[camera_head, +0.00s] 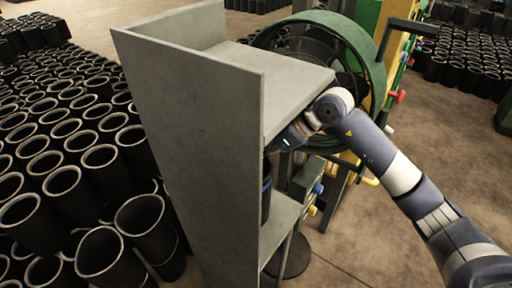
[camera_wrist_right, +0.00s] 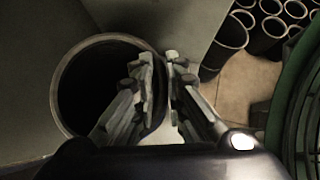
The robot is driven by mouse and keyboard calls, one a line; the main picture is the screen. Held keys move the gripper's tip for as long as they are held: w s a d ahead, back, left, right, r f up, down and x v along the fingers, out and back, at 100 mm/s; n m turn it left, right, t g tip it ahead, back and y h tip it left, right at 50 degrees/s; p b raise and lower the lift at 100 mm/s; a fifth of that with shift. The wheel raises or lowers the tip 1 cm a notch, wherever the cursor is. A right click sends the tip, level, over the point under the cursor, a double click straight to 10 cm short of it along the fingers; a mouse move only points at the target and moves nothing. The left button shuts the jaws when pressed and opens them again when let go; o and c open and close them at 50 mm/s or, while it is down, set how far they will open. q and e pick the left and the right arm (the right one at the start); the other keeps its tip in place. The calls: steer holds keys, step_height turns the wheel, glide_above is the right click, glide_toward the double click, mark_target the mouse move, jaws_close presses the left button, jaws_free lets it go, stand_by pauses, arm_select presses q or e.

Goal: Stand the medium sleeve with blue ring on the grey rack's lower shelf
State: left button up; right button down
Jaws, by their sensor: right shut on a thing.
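The grey rack (camera_head: 190,130) stands in the middle of the head view, its side panel towards me. Its upper shelf (camera_head: 285,80) is bare, and its lower shelf (camera_head: 284,217) is partly hidden by the panel. A dark sleeve (camera_head: 267,190) with a bluish band stands upright at the lower shelf, mostly hidden behind the panel. I cannot tell if its base touches the shelf. My right gripper (camera_head: 282,143) reaches under the upper shelf. In the right wrist view my right gripper (camera_wrist_right: 166,85) is shut on the wall of the open-topped sleeve (camera_wrist_right: 68,85). My left gripper is out of view.
Many black sleeves (camera_head: 60,180) crowd the floor left of the rack, and more (camera_head: 470,65) stand at the far right. A green reel (camera_head: 370,50) and a yellow-green frame with coloured knobs are close behind the rack. Brown floor (camera_head: 370,235) is clear at right.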

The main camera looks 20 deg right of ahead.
steer(key=c, duration=1.6)
jaws_free()
steer(key=shift+a, duration=0.15)
steer(key=s+d+r+b, duration=0.3)
steer(key=s+d+b, duration=0.3)
steer(key=s+d, duration=0.3)
steer(key=shift+d+r, duration=0.35)
steer(key=shift+d, duration=1.55)
